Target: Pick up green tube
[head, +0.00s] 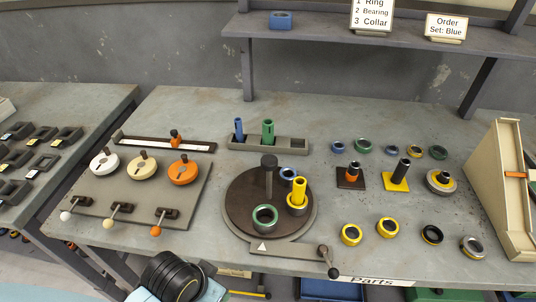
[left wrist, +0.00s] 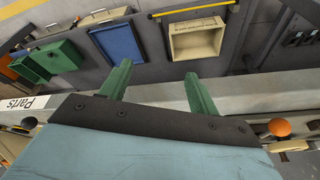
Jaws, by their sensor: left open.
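The green tube (head: 268,131) stands upright in a slot of a grey rack (head: 290,144) at the back middle of the table in the head view. A blue tube (head: 239,129) stands left of it in the same rack. My left gripper (left wrist: 158,85) shows in the left wrist view, its two green fingers apart with nothing between them. It is by the table's front edge, well away from the green tube. In the head view only part of my left arm shows at the bottom. The green tube is not visible in the left wrist view. My right gripper is not in view.
A round turntable (head: 240,197) with a post, rings and a yellow tube stands in front of the rack. A lever board (head: 140,190) is to the left; several rings and posts lie right. Bins, including a blue one (left wrist: 118,42), sit below the table edge.

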